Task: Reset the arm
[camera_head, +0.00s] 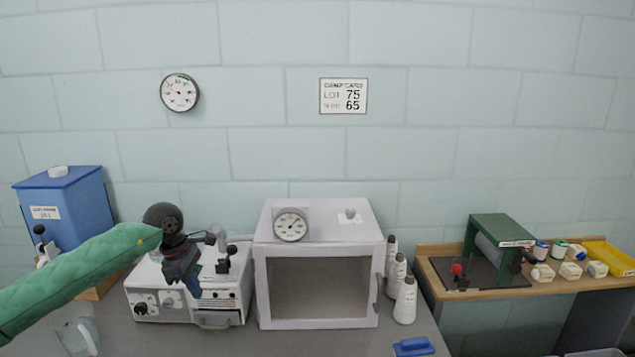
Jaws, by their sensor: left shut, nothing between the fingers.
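My left arm comes in from the left in a green quilted sleeve. My left gripper (190,292) is dark, points downward and is shut with nothing in it. It is in front of a white machine (218,303) with knobs and a small drawer, and hides part of it. I cannot tell whether it touches the machine. My right gripper is not in view.
A white cabinet (374,300) with a gauge on top stands mid-table, with white bottles (405,302) beside it. A blue container (75,205) is at left, a clear jug (82,338) at front left, a blue object (413,346) at front right. A wooden bench (440,287) holds a green device (500,235).

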